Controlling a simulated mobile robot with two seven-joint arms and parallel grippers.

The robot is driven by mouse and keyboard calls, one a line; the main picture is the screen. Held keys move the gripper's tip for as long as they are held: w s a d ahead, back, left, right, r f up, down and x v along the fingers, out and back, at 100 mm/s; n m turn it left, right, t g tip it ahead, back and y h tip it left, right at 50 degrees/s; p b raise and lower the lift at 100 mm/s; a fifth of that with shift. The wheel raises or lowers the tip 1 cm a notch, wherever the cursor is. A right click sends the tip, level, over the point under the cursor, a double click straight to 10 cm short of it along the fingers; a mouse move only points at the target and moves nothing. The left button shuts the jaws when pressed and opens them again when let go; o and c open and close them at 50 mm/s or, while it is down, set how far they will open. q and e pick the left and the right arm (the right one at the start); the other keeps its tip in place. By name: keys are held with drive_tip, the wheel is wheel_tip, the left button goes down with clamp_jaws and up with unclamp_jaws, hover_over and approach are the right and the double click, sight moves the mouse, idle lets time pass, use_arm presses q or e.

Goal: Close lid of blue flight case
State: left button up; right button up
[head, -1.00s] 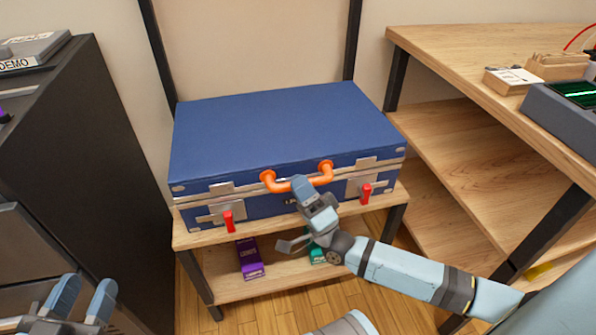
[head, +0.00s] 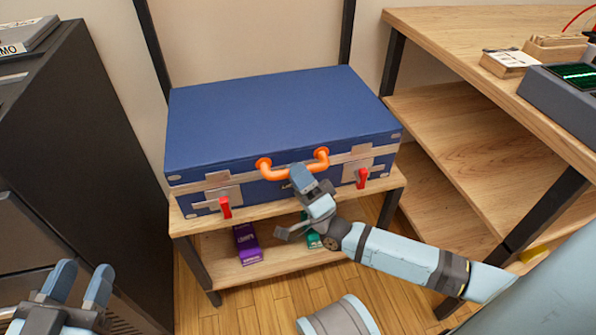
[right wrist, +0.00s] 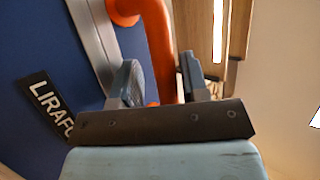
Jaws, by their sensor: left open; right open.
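The blue flight case (head: 280,120) sits on a low wooden shelf, its lid down with the front seam looking closed. An orange handle (head: 268,172) is on its front, and two red latch tabs (head: 225,208) (head: 361,178) hang at the left and right of the front. My right gripper (head: 290,203) is open at the case front, just below the handle. In the right wrist view the orange handle (right wrist: 160,45) shows between its spread fingers; contact cannot be told. My left gripper (head: 84,274) is open and empty at the lower left, away from the case.
A purple box (head: 247,243) and a partly hidden teal box (head: 313,238) lie on the lower shelf (head: 215,262). A dark cabinet (head: 90,140) stands left. A wooden workbench (head: 470,45) with shelves stands right, close to my right arm.

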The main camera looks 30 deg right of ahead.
drive_tip(key=shift+a, duration=0.15)
drive_tip(key=shift+s+f, duration=0.15)
use_arm(q)
drive_tip(key=n+p, duration=0.1)
drive_tip(key=s+d+n+g+p, duration=0.1)
drive_tip(key=p, duration=0.1)
drive_tip(key=shift+s+f+y, duration=0.1)
drive_tip(key=shift+f+y, duration=0.05)
drive_tip(key=shift+y, duration=0.15)
use_arm(e)
drive_tip(key=v, duration=1.3)
drive_tip(key=shift+f, duration=0.25)
use_arm(q)
drive_tip(key=shift+a+f, duration=0.1)
drive_tip(key=shift+a, duration=0.05)
use_arm(e)
drive_tip(key=shift+s, duration=0.15)
